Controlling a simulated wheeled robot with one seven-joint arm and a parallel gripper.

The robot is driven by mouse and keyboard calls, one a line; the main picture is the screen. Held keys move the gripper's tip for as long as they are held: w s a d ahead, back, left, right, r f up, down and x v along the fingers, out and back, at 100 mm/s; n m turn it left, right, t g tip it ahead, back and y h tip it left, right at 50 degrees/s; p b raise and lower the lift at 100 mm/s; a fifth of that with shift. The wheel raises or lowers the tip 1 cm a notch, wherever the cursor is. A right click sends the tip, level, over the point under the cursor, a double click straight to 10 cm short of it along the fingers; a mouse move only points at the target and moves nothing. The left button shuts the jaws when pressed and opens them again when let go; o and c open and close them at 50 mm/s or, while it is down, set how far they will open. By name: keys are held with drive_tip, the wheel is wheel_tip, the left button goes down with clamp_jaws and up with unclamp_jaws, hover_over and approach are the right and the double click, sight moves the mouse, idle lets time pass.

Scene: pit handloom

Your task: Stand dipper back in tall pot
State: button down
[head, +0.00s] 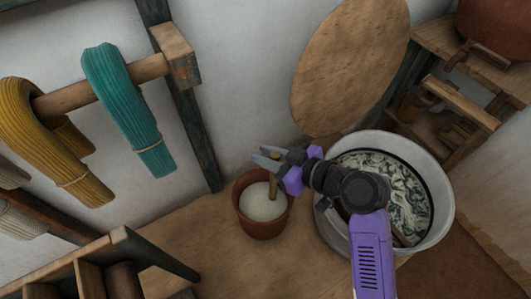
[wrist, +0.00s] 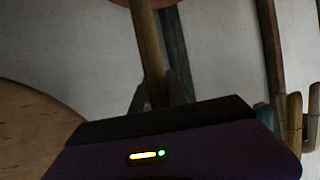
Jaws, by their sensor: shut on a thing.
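My gripper (head: 266,160) is shut on the dipper's wooden handle (head: 273,190), above a reddish-brown clay pot (head: 251,228) holding whitish stuff (head: 262,206). The handle points down over the pot's mouth. I cannot tell whether its lower end is in the whitish stuff or above it. In the wrist view the handle (wrist: 146,40) runs up between the fingers (wrist: 159,88), toward a reddish-brown edge at the top that I cannot identify. The dipper's cup is not clearly visible.
A large grey metal basin (head: 440,215) with patterned wet contents stands right of the pot, under my arm. A round wooden disc (head: 350,65) leans on the wall. Teal (head: 125,105) and yellow (head: 40,130) yarn hanks hang at left. A wooden shelf (head: 455,100) stands at right.

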drive_tip(key=shift+f+b, duration=1.45)
drive_tip(key=shift+f, duration=0.5)
drive_tip(key=c, duration=1.2)
unclamp_jaws()
drive_tip(key=v, duration=0.7)
drive_tip(key=shift+s+d+r, duration=0.2)
drive_tip(key=shift+d, duration=0.1)
